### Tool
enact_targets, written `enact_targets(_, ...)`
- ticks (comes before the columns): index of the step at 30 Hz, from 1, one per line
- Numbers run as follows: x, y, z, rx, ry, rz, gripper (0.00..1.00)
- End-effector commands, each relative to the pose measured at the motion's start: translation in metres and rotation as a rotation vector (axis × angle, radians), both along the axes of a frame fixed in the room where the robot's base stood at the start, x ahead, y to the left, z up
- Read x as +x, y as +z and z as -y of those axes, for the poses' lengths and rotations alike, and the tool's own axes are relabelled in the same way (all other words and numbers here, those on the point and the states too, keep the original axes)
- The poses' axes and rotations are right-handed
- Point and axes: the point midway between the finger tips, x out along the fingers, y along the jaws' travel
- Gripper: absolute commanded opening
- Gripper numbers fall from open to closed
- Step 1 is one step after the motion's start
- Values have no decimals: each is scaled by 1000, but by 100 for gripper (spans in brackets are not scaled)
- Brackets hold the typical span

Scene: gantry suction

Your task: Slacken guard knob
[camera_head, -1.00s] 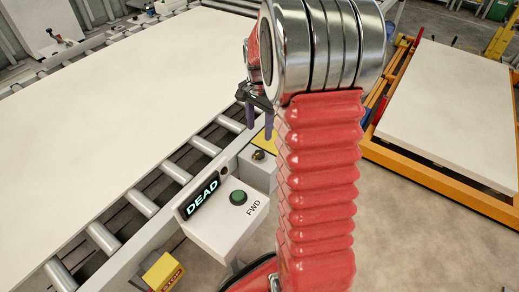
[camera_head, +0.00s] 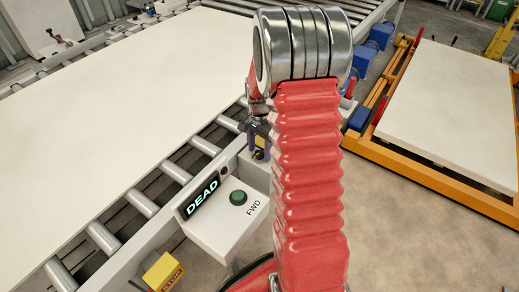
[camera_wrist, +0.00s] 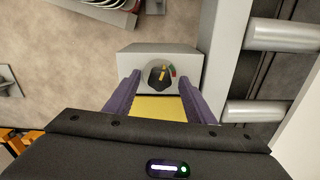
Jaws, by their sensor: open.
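The knob (camera_wrist: 156,77) is black with a yellow pointer mark. It sits in a round dial with a small green and red scale, on a light grey box (camera_wrist: 133,62) with a yellow front strip (camera_wrist: 158,108). My gripper (camera_wrist: 158,80) is open, its two purple fingers pointing at the box, one on each side of the knob. I see gaps between fingers and knob; whether the tips reach its depth I cannot tell. In the head view my gripper (camera_head: 254,145) is over the grey box (camera_head: 254,174), and the knob is mostly hidden behind it.
A control panel (camera_head: 222,228) with a green FWD button (camera_head: 238,197) and a DEAD display (camera_head: 202,195) stands beside the box. A yellow STOP box (camera_head: 162,271) is lower left. A roller conveyor (camera_head: 142,203) carrying a large white board (camera_head: 100,110) runs along the left.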

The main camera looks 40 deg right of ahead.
Motion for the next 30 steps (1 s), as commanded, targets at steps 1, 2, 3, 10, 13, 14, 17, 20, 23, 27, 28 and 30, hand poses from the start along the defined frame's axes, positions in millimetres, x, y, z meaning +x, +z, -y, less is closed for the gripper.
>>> enact_targets(1,0,0,0,0,0,0,49)
enact_targets(2,0,0,0,0,0,0,49)
enact_targets(3,0,0,0,0,0,0,49)
enact_targets(10,0,0,0,0,0,0,33)
enact_targets(13,0,0,0,0,0,0,26)
enact_targets(14,0,0,0,0,0,0,24)
enact_targets(17,0,0,0,0,0,0,17)
enact_targets(20,0,0,0,0,0,0,10)
enact_targets(23,0,1,0,0,1,0,8)
enact_targets(27,0,1,0,0,11,0,8)
enact_targets(28,0,1,0,0,16,0,8)
enact_targets(30,0,1,0,0,33,1,8)
